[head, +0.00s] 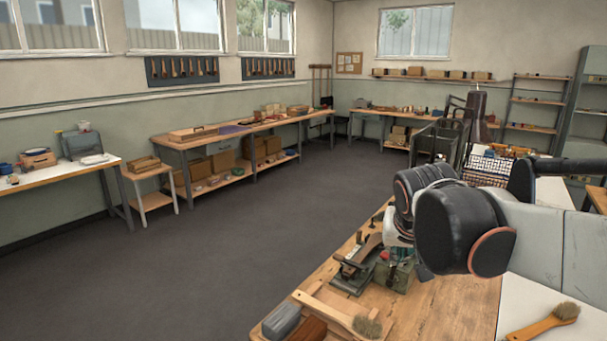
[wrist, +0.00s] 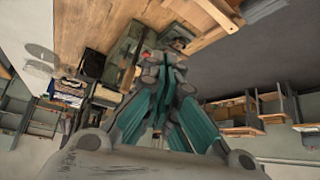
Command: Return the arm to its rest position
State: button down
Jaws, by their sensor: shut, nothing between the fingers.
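My arm reaches in from the right in the head view, its dark, red-rimmed joints hanging over the wooden workbench (head: 445,305). My gripper is mostly hidden behind these joints in that view. In the wrist view my gripper (wrist: 168,80) shows its teal-and-grey fingers close together at the tips, with nothing between them. The bench top (wrist: 85,25) and a green box-like fixture (wrist: 125,45) lie beyond the fingers. In the head view a green block (head: 396,277) and a dark metal fixture (head: 352,272) stand on the bench close below the arm.
A wooden-handled brush (head: 350,318) lies at the bench's front, beside a grey block (head: 281,320) and a brown block (head: 308,329). Another brush (head: 545,319) lies on a white surface at right. A wire basket (head: 486,170) stands behind the arm. The floor (head: 200,255) at left is clear.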

jog(key=s+f+n, duration=0.1)
jog(key=s+f, duration=0.2)
jog(key=s, duration=0.7)
jog(key=s+f+n+y, duration=0.1)
jog(key=s+f, duration=0.3)
jog(key=s, duration=0.6)
jog(key=shift+d+f, duration=0.15)
jog(key=shift+f, duration=0.05)
